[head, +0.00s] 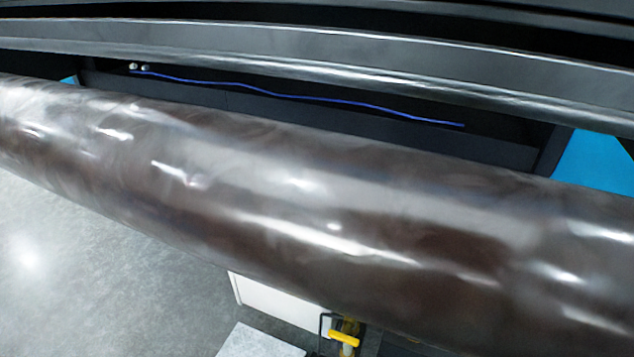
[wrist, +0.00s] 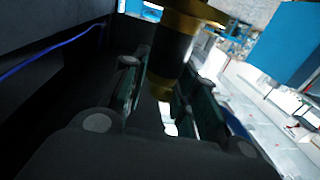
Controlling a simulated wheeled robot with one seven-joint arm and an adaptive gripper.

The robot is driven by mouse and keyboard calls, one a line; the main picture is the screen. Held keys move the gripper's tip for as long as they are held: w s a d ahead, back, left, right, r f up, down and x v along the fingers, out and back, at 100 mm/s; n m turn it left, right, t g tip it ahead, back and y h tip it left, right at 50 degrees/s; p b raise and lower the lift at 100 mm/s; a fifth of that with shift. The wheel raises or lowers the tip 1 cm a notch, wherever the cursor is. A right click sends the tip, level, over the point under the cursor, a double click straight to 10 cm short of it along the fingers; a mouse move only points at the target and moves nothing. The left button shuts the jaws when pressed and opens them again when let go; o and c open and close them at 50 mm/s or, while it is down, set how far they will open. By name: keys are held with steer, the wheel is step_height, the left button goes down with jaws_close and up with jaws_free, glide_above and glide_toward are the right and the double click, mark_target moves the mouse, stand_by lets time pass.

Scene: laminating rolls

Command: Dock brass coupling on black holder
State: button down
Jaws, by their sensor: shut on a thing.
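My gripper (wrist: 155,98) shows in the wrist view, its two fingers with dark green pads on either side of the brass coupling. The coupling (wrist: 172,52) has a wide brass end at the top, a black middle band and a narrower brass tip between the pads. It looks tilted in the picture. My gripper is shut on it. I cannot pick out the black holder with certainty in either view. My gripper does not show in the head view, where the large roll may hide it.
A long, shiny brown roll (head: 300,215) crosses the head view. Behind it runs a dark beam (head: 330,60) and a thin blue cable (head: 290,97). A yellow part (head: 343,338) shows below the roll beside a white box (head: 280,303). Grey floor (head: 90,270) lies open at lower left.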

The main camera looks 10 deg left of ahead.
steer(key=c, duration=1.1)
jaws_free()
steer(key=shift+r, duration=0.15)
steer(key=shift+r+p, duration=0.5)
steer(key=shift+p, duration=0.4)
steer(key=shift+d+r+p, duration=0.1)
steer(key=shift+d+p, duration=0.1)
steer(key=shift+p, duration=0.1)
steer(key=d, duration=0.4)
steer(key=d+p, duration=0.1)
steer(key=d, duration=0.6)
steer(key=shift+s+d+p, duration=0.3)
steer(key=shift+s+p, duration=0.1)
